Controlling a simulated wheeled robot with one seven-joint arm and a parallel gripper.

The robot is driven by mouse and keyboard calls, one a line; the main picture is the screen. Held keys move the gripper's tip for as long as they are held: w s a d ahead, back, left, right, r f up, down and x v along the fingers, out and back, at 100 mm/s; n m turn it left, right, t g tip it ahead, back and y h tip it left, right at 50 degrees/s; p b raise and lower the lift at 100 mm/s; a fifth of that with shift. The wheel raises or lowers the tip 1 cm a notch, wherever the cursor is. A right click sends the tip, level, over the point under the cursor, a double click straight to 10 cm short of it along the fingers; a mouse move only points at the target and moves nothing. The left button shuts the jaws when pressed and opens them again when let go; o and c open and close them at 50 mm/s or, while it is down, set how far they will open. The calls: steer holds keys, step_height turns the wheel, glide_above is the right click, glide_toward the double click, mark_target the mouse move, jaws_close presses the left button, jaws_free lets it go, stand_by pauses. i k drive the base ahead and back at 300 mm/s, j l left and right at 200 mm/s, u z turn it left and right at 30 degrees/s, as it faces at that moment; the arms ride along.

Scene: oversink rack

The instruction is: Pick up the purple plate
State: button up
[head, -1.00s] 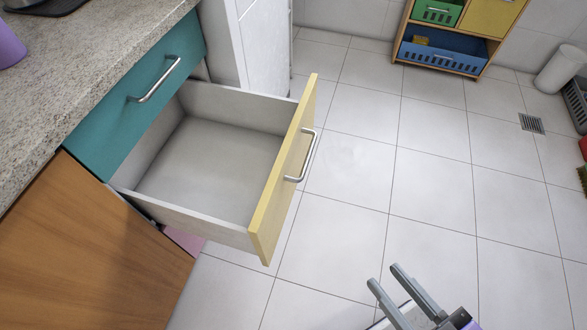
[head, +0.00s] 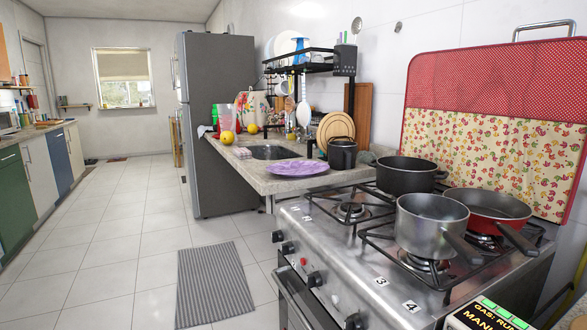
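The purple plate (head: 298,167) lies flat near the front end of the stone counter (head: 262,180), just beyond the stove. It looks patterned, with a pale and darker purple surface. Nothing covers it. My gripper is not in view, so its state and its place relative to the plate cannot be seen.
The stove (head: 340,235) stands in front of the plate, with a steel pan (head: 430,222), a red pan (head: 487,207) and a black pot (head: 408,173). The floor (head: 120,235) to the left is mostly clear, with a striped mat (head: 218,285).

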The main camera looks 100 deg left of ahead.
mark_target(296, 168)
steer(key=u, duration=2.55)
steer(key=i+j+u, duration=0.1)
steer(key=i+j, duration=0.4)
steer(key=j, duration=0.1)
